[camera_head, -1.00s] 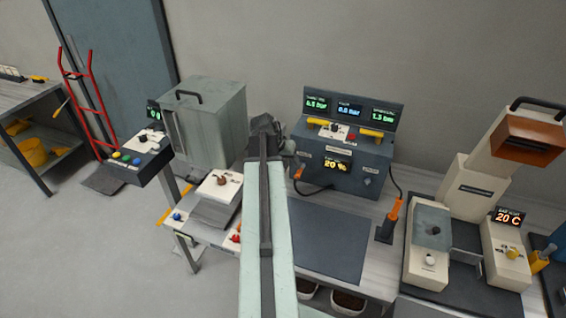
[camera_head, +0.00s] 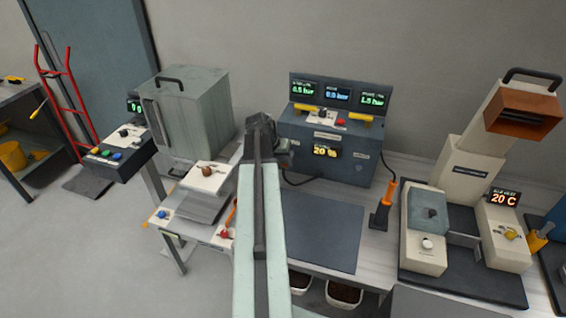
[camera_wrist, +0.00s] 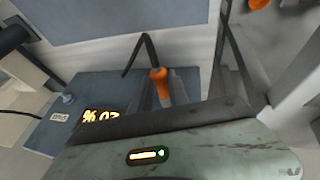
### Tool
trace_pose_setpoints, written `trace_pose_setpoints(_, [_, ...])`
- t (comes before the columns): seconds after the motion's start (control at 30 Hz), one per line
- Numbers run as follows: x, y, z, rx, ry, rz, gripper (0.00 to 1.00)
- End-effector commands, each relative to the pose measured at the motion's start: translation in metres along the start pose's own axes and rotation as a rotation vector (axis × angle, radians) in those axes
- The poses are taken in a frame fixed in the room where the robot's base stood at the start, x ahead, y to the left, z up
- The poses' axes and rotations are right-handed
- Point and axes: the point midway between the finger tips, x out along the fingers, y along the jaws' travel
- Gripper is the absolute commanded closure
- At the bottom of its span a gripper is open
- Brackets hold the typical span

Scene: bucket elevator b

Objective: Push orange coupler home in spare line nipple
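An orange coupler (camera_wrist: 160,86) with a dark hose shows in the wrist view, in front of my gripper's body and beside the dark blue unit. Grey parts lie on both sides of it; I cannot tell whether they grip it. In the head view my gripper (camera_head: 276,152) is at the left end of the dark blue unit (camera_head: 318,148), and my arm hides the coupler. The hose (camera_head: 298,182) comes out to the right below it. The spare line nipple cannot be made out. A second orange-handled piece (camera_head: 386,196) stands upright in a dark holder to the right.
The unit has lit displays and yellow handles. A dark mat (camera_head: 322,238) lies clear in front of it. A grey box (camera_head: 190,112) and a control stand are at left. A cream machine (camera_head: 430,230) is at right. Bins (camera_head: 346,293) sit under the bench.

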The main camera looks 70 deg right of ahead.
Motion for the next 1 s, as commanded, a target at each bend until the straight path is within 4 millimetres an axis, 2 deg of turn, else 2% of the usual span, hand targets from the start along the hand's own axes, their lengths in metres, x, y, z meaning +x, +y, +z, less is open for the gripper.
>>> trace_pose_setpoints(1.0, [-0.005, -0.001, 0.011, -0.002, -0.001, 0.000, 1.00])
